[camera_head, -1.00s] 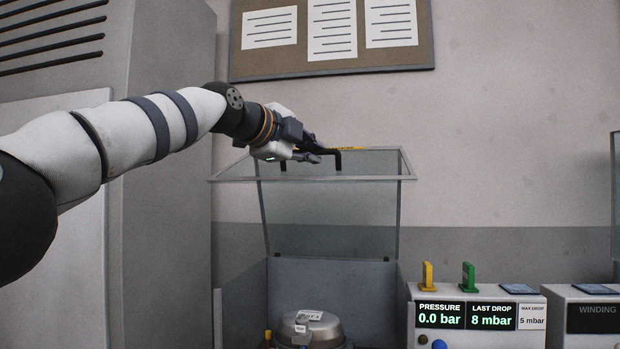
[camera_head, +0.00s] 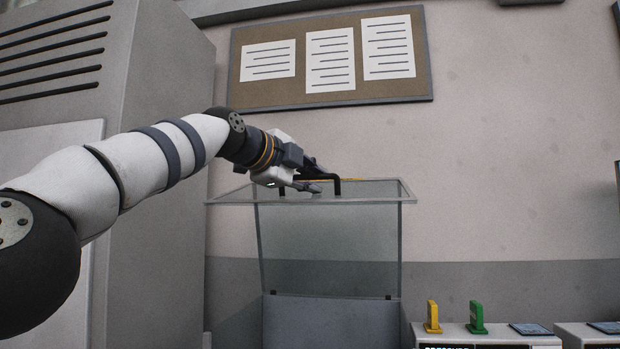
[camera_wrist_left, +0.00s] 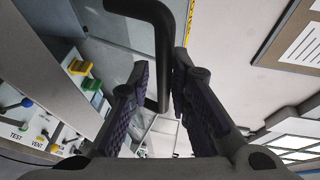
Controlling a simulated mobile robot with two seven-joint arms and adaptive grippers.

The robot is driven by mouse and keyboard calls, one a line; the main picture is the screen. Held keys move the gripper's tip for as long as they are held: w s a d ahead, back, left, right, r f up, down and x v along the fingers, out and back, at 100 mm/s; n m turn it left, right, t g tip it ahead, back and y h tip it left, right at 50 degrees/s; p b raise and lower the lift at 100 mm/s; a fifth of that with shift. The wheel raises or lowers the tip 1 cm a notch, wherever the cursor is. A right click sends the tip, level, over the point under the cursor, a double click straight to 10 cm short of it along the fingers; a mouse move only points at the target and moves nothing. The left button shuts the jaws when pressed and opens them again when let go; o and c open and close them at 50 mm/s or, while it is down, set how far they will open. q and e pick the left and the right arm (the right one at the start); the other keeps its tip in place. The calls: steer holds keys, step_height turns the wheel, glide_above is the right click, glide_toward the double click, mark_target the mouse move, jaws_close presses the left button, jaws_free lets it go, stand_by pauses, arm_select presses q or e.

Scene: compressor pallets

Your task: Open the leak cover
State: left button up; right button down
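The leak cover (camera_head: 330,240) is a clear box-like lid with a pale frame, swung up and standing tilted above its grey housing in the head view. Its black handle (camera_head: 337,186) is at the upper part of the cover. My left gripper (camera_head: 318,182) is at this handle. In the left wrist view the black handle (camera_wrist_left: 161,60) runs between the two fingers of my left gripper (camera_wrist_left: 160,68), which are closed in on it. The gripper partly hides the handle in the head view. My right gripper is not in view.
A tall grey cabinet (camera_head: 165,110) stands at the left beside my arm. A notice board (camera_head: 330,95) hangs on the wall behind. A yellow tag (camera_head: 432,317) and a green tag (camera_head: 476,317) stand on a panel at the lower right. The wall area right of the cover is clear.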

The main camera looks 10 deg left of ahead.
arm_select(q)
steer(key=shift+s+a+r, duration=0.1)
steer(key=shift+r, duration=0.05)
steer(key=shift+s+a+r, duration=0.15)
steer(key=shift+s, duration=0.1)
steer(key=v, duration=1.1)
steer(key=shift+s+f, duration=0.1)
steer(key=shift+f, duration=0.1)
